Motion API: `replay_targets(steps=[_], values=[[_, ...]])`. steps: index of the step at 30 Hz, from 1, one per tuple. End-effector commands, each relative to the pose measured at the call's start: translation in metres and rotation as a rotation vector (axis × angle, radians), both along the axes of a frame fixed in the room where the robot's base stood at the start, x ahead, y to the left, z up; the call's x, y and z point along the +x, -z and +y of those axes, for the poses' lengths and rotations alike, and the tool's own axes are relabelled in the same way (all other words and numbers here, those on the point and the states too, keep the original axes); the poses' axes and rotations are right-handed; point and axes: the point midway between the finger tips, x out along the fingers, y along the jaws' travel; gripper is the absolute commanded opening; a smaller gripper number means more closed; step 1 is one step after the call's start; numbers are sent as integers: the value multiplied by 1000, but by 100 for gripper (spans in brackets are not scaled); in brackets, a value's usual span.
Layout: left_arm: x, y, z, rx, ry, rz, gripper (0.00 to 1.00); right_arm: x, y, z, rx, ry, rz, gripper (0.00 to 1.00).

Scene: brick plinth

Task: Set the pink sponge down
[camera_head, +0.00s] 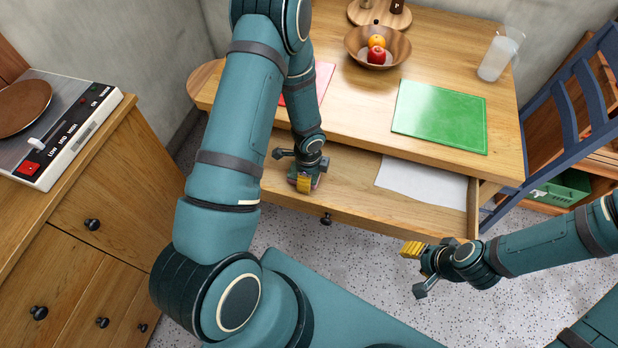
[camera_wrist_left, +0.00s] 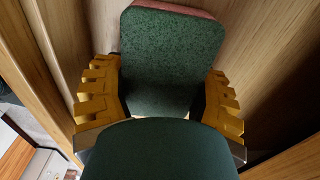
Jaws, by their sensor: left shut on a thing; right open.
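The pink sponge (camera_wrist_left: 165,50) shows in the left wrist view with a dark green speckled face and a thin pink edge at the top. My left gripper (camera_head: 304,182) is down inside the open table drawer (camera_head: 345,182), at its left part. Its yellow fingers (camera_wrist_left: 160,95) stand on either side of the sponge and are shut on it. Wooden drawer surfaces surround it. In the head view the gripper and arm largely hide the sponge. I cannot tell whether it touches the drawer floor. My right gripper (camera_head: 416,268) is open and empty, in front of the drawer.
A white sheet (camera_head: 425,182) lies in the drawer's right part. On the table above are a green mat (camera_head: 440,116), a red mat (camera_head: 323,78), a fruit bowl (camera_head: 399,48) and a jug (camera_head: 498,55). A blue chair (camera_head: 565,105) stands right; a cabinet (camera_head: 80,235) stands left.

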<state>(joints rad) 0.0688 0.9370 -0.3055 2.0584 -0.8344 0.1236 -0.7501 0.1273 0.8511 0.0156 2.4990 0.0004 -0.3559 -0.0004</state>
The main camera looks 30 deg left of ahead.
Motion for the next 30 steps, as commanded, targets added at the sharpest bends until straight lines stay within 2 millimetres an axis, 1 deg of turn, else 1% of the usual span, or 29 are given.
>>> replay_targets(steps=[1, 2, 9, 14, 15, 16, 26, 28, 30], values=[[0, 9, 0, 1, 1, 1, 23, 1, 4, 0, 0, 0, -1, 47], [0, 11, 0, 1, 1, 1, 23, 1, 4, 0, 0, 1, -2, 47], [0, 10, 0, 0, 1, -1, 23, 1, 3, 0, 0, 1, -2, 47], [0, 15, 0, 0, 1, -1, 23, 1, 8, 0, 0, 1, -3, 47], [0, 14, 0, 0, 1, -1, 78, 1, 7, 0, 0, 1, -3, 47], [0, 14, 0, 0, 0, -1, 81, 1, 6, 0, 0, 1, -3, 47], [0, 12, 0, 0, 0, 0, 81, 1, 5, 0, 0, 1, -3, 47], [0, 9, 0, 0, 1, -1, 81, 1, 2, 0, 0, 1, -2, 47], [1, 0, 0, -1, -1, -2, 81, 0, -1, 0, 0, 0, -1, 47]])
